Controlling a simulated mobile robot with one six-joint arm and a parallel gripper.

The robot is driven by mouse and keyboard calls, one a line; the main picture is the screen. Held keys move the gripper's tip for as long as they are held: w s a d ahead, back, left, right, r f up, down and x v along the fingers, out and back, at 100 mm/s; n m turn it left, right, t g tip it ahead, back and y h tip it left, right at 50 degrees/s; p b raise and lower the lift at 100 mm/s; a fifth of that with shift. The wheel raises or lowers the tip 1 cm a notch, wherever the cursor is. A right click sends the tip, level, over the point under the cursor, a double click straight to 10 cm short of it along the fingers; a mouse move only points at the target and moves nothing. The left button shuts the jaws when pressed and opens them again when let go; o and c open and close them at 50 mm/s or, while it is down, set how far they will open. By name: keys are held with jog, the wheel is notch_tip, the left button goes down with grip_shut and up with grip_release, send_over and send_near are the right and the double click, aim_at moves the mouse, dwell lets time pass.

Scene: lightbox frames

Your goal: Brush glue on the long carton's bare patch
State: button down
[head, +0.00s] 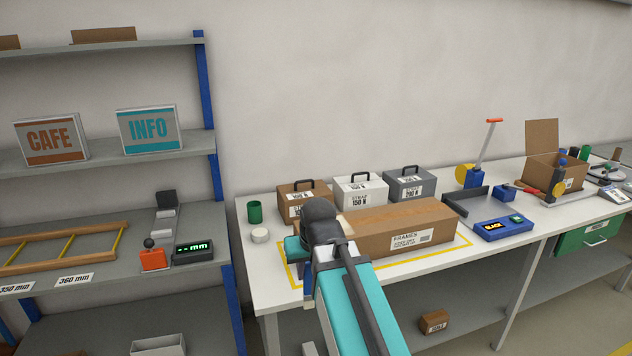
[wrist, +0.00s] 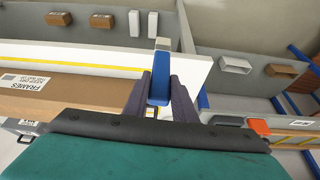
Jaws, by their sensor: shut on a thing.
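The long brown carton (head: 382,236), labelled FRAMES, lies inside a yellow outline on the white bench. Its left end is partly hidden by my arm. A small pale area (head: 346,226) shows beside my arm at that end; I cannot tell whether it is the bare patch. In the wrist view the carton (wrist: 75,97) lies left of my gripper (wrist: 160,92). The dark fingers are shut on a blue-handled tool (wrist: 159,88) with a pale end, seemingly the brush. Its tip is apart from the carton. In the head view my arm mostly hides the fingers.
A green cup (head: 254,212) and a round white pot (head: 260,235) stand at the bench's left. Brown, white and grey handled boxes (head: 361,192) stand behind the carton. A blue device (head: 503,229) is to its right. A shelf rack (head: 208,80) stands left.

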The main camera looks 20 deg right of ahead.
aim_at(309, 285)
jog(key=shift+s+f, duration=0.4)
jog(key=shift+f, duration=0.3)
jog(key=shift+s+f, duration=0.35)
jog(key=shift+f, duration=0.35)
